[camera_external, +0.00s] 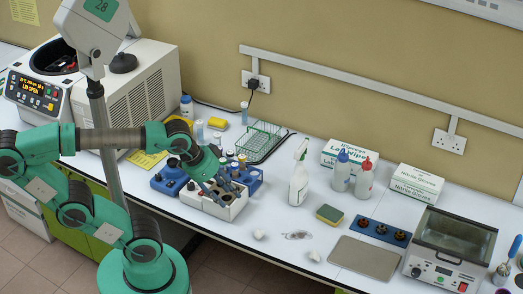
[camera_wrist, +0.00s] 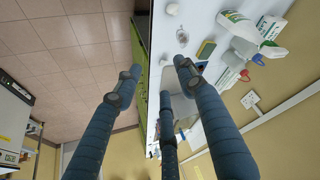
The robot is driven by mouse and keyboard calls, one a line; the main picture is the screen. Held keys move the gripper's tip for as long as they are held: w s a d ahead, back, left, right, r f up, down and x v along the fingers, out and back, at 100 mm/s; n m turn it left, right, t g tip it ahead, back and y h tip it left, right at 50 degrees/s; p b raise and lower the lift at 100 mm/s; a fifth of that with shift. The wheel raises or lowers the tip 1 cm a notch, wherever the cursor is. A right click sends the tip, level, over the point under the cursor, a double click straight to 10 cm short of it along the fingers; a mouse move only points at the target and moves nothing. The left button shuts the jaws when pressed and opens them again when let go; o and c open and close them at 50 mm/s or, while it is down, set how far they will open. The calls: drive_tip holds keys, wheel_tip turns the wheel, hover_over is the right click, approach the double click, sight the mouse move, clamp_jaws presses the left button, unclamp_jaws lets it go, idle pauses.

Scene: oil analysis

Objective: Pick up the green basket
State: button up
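The green basket (camera_external: 250,148) is a wire basket on the white bench, near the wall at the back, left of the spray bottle. It looks empty. It does not show in the wrist view. My gripper (camera_external: 216,190) is in front of the basket and to its left, above a white rack, apart from the basket. In the wrist view my gripper (camera_wrist: 158,80) has its blue fingers spread wide with nothing between them.
A white rack (camera_external: 212,208) and a blue rack (camera_external: 254,183) of vials stand close to my gripper. The spray bottle (camera_external: 299,182) stands to the right. A centrifuge (camera_external: 140,90) is at the left. The bench's front middle is mostly clear.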

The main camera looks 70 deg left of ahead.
drive_tip(key=c, duration=0.4)
